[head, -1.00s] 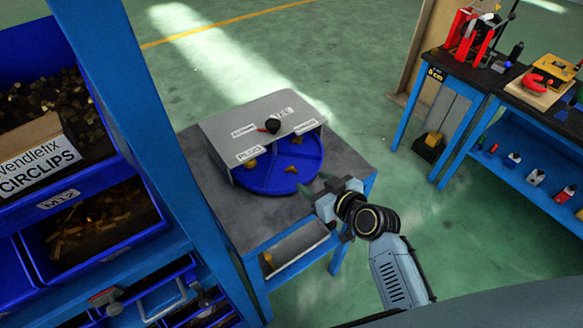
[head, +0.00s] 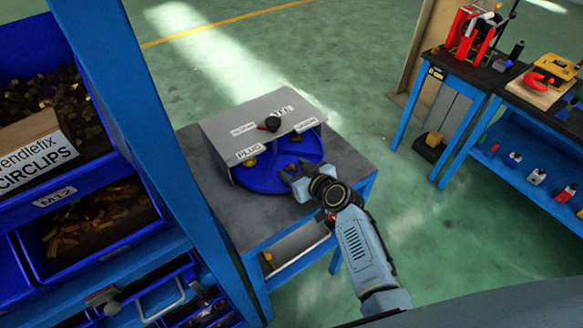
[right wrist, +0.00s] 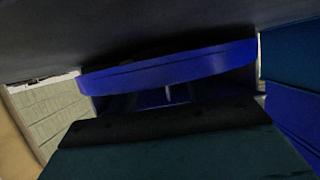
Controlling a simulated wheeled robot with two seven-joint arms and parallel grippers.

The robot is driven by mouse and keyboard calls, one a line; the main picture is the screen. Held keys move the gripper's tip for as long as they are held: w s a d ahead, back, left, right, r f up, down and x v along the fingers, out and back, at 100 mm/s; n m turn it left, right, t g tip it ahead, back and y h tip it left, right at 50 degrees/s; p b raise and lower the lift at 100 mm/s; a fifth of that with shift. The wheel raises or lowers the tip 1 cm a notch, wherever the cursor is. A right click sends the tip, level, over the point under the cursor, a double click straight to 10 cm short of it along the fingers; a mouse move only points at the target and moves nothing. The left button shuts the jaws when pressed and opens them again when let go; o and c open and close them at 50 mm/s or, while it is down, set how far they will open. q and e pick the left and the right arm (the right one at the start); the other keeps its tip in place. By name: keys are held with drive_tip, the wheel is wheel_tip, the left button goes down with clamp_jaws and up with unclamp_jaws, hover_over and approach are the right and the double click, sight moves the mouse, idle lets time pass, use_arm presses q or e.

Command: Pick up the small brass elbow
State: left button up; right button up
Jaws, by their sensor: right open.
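A small brass piece (head: 292,167) lies on the blue round tray (head: 262,183) near my right gripper; it is too small to tell whether it is the elbow. Another brass piece (head: 249,162) lies on the tray by the PLUG label. My right gripper (head: 287,179) is open at the tray's right front edge, pointing left, and hides part of the tray. The right wrist view shows the tray's blue rim (right wrist: 170,68) ahead, and no brass piece shows there. My left gripper is not in view.
A blue rack post (head: 165,130) and bins stand at left. Blue benches (head: 465,75) with tools stand at right.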

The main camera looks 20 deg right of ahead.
drive_tip(key=c, duration=1.1)
